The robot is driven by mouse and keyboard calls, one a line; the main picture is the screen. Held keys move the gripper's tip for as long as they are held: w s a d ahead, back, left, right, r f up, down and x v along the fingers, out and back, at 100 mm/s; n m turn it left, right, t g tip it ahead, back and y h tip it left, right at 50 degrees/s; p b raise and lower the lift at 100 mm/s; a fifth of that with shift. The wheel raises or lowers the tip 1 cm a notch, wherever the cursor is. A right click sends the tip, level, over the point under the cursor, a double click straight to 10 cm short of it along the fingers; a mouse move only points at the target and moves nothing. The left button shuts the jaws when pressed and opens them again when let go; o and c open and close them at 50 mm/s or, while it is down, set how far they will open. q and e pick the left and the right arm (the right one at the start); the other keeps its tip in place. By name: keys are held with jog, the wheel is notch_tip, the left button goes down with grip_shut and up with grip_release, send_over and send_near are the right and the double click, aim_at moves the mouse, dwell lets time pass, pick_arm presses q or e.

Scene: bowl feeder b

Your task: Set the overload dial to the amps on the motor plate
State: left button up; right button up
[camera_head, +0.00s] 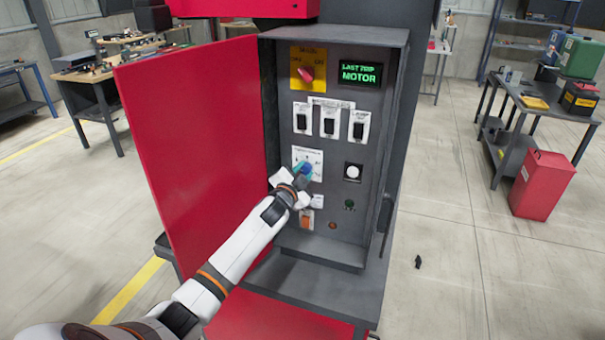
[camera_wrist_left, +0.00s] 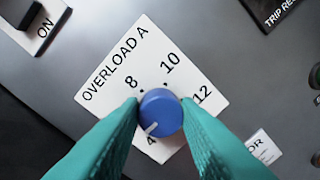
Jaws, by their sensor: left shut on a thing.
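The blue overload dial (camera_wrist_left: 161,111) sits on a white label (camera_wrist_left: 112,72) reading "OVERLOAD A", with 8, 10, 12 and 4 visible. Its white pointer line points down-left in the wrist view, close to the 4. The teal fingers of my left gripper (camera_wrist_left: 163,114) are shut on the dial, one on each side. The left finger hides part of the number ring. In the head view, my left gripper (camera_head: 301,173) reaches the dial label (camera_head: 314,157) inside the open cabinet. I cannot make out a motor plate. My right gripper is not in view.
The red cabinet door (camera_head: 192,150) stands open at left, beside my left arm. Above the dial are three black switches (camera_head: 329,122), a red knob on yellow (camera_head: 306,73) and a screen (camera_head: 360,73) reading "LAST TRIP MOTOR". A white button (camera_head: 352,172) is to its right.

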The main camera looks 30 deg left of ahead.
pick_arm(q)
jog(key=m, duration=0.5)
jog(key=shift+m, duration=0.3)
dwell(0.4)
jog(key=o, duration=1)
jog(key=shift+c, duration=0.2)
jog(key=s+d+b, duration=0.2)
jog(key=s, duration=0.9)
jog(key=shift+s+d+r, duration=0.2)
jog(key=shift+s+d, duration=0.1)
jog(key=shift+s, duration=0.05)
